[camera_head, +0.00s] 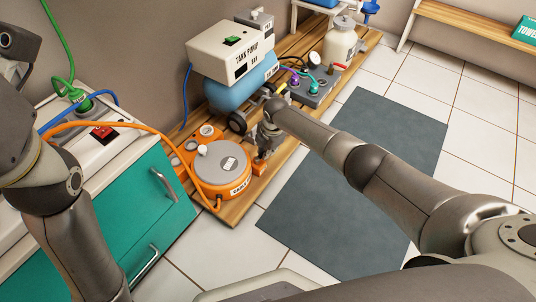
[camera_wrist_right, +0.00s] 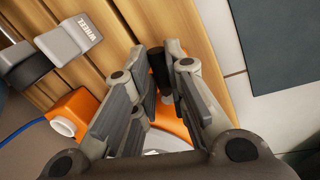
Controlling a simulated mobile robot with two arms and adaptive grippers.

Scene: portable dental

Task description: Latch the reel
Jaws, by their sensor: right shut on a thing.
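The orange cable reel (camera_head: 240,192) lies on the wooden platform, with a grey round lid and a small light knob on top. My right gripper (camera_head: 265,151) is low at the reel's right side, beside a small orange block (camera_head: 259,169). In the right wrist view my right gripper (camera_wrist_right: 160,105) has its fingers close around a black upright handle (camera_wrist_right: 157,58), which I take for the reel's latch. Orange reel housing (camera_wrist_right: 174,122) shows beneath the fingers. The exact contact is mostly hidden by the fingers. My left arm shows at the left, but its gripper is out of view.
The blue tank with the tank pump box (camera_head: 232,48) stands just behind my right gripper. A grey block marked WHEEL (camera_wrist_right: 70,40) lies nearby. A teal cabinet (camera_head: 150,215) is left of the reel. The grey floor mat (camera_head: 345,200) is clear.

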